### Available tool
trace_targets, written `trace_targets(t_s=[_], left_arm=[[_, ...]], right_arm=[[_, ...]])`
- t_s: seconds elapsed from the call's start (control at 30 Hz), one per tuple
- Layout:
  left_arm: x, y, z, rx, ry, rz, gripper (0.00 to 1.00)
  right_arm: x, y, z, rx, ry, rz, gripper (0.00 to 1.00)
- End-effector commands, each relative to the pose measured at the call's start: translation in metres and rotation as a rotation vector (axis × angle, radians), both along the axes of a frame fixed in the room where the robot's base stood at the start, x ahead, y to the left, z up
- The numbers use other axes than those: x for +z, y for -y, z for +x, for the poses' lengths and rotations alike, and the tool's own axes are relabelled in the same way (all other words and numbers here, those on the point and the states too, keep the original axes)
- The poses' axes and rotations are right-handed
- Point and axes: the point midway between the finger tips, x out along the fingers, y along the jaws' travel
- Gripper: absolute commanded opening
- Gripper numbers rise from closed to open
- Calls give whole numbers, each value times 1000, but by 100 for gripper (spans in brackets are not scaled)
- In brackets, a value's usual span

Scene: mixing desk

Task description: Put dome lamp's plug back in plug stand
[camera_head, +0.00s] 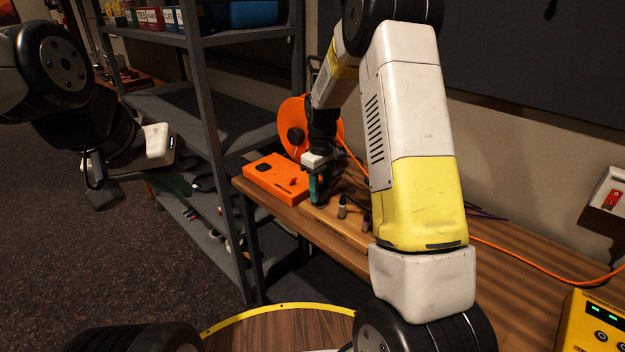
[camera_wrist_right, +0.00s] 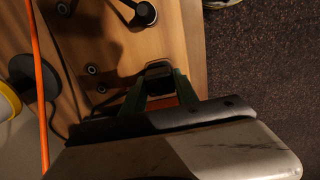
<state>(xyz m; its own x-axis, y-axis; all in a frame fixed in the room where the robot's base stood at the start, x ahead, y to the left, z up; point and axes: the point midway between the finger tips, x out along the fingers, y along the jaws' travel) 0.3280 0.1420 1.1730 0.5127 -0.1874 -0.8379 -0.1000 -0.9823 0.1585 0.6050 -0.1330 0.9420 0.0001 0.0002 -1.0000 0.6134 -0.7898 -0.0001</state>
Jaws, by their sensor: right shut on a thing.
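My right gripper (camera_head: 318,190) reaches down at the far left part of the wooden desk, just right of an orange box. In the right wrist view its green fingers (camera_wrist_right: 160,82) are shut on a small dark plug (camera_wrist_right: 159,68), over or on a wooden board that looks like the plug stand (camera_wrist_right: 178,35). I cannot tell whether the plug touches the board. Small dark plugs (camera_head: 342,207) stand on the board in the head view. My left gripper (camera_head: 105,190) hangs off the desk at the left; its jaws are unclear. The dome lamp is not clearly seen.
The orange box (camera_head: 275,178) and an orange reel (camera_head: 295,125) are close to the right gripper. An orange cable (camera_head: 535,266) runs along the desk. A grey shelf (camera_head: 205,125) stands at the left. A yellow device (camera_head: 595,325) is at the lower right.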

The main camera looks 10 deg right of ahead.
Motion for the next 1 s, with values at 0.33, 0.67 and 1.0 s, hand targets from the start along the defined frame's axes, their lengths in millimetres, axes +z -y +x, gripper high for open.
trace_targets(t_s=[0.33, 0.67, 1.0], left_arm=[[0, 0, 0, 0, 0, 0, 0], [0, 0, 0, 0, 0, 0, 0], [0, 0, 0, 0, 0, 0, 0]], right_arm=[[0, 0, 0, 0, 0, 0, 0], [-5, 0, 0, 0, 0, 0, 0], [-12, 0, 0, -1, 0, 0, 0]])
